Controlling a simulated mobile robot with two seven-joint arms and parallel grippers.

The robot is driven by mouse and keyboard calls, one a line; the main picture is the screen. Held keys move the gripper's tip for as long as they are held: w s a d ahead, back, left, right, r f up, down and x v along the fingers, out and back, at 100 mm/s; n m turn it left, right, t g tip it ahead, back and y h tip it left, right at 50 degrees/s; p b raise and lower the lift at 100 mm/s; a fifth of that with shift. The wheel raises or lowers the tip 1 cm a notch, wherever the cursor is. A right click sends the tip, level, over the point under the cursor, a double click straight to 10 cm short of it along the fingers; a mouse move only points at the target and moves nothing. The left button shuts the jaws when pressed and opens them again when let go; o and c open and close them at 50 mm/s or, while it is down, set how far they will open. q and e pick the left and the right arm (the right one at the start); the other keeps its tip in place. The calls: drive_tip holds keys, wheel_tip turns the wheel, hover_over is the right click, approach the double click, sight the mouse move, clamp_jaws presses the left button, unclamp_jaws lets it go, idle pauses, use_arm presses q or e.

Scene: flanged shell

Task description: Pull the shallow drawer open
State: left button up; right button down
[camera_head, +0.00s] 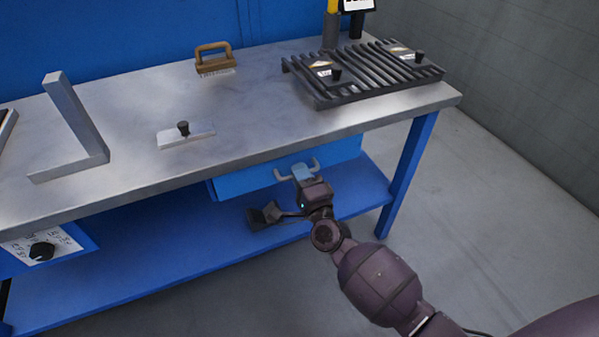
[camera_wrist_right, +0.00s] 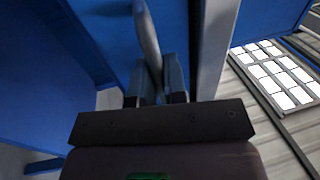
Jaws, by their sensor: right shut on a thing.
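The shallow drawer (camera_head: 240,181) is blue and hangs just under the front edge of the workbench top. Its grey bar handle (camera_head: 314,164) is on the drawer front; it also shows in the right wrist view (camera_wrist_right: 146,32). My right gripper (camera_head: 302,174) is at the handle, shut on its middle, with the bar between the fingers in the right wrist view (camera_wrist_right: 158,84). The gripper hides part of the handle. How far the drawer stands out is hard to tell. My left gripper is not in view.
The metal bench top (camera_head: 260,105) holds a square (camera_head: 75,125), a knobbed plate (camera_head: 186,137), a brush (camera_head: 213,60) and a slatted rack (camera_head: 365,75). A blue lower shelf (camera_head: 180,262) and a bench leg (camera_head: 410,160) are near. The floor in front is clear.

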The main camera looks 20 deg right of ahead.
drive_tip(key=s+d+p, duration=0.1)
drive_tip(key=s+p, duration=0.2)
drive_tip(key=s, duration=2.4)
drive_tip(key=shift+s, duration=0.2)
drive_tip(key=c, duration=1.2)
unclamp_jaws()
drive_tip(key=s+f, duration=0.2)
drive_tip(key=s, duration=0.8)
drive_tip(key=shift+s+d, duration=0.15)
drive_tip(key=shift+s, duration=0.15)
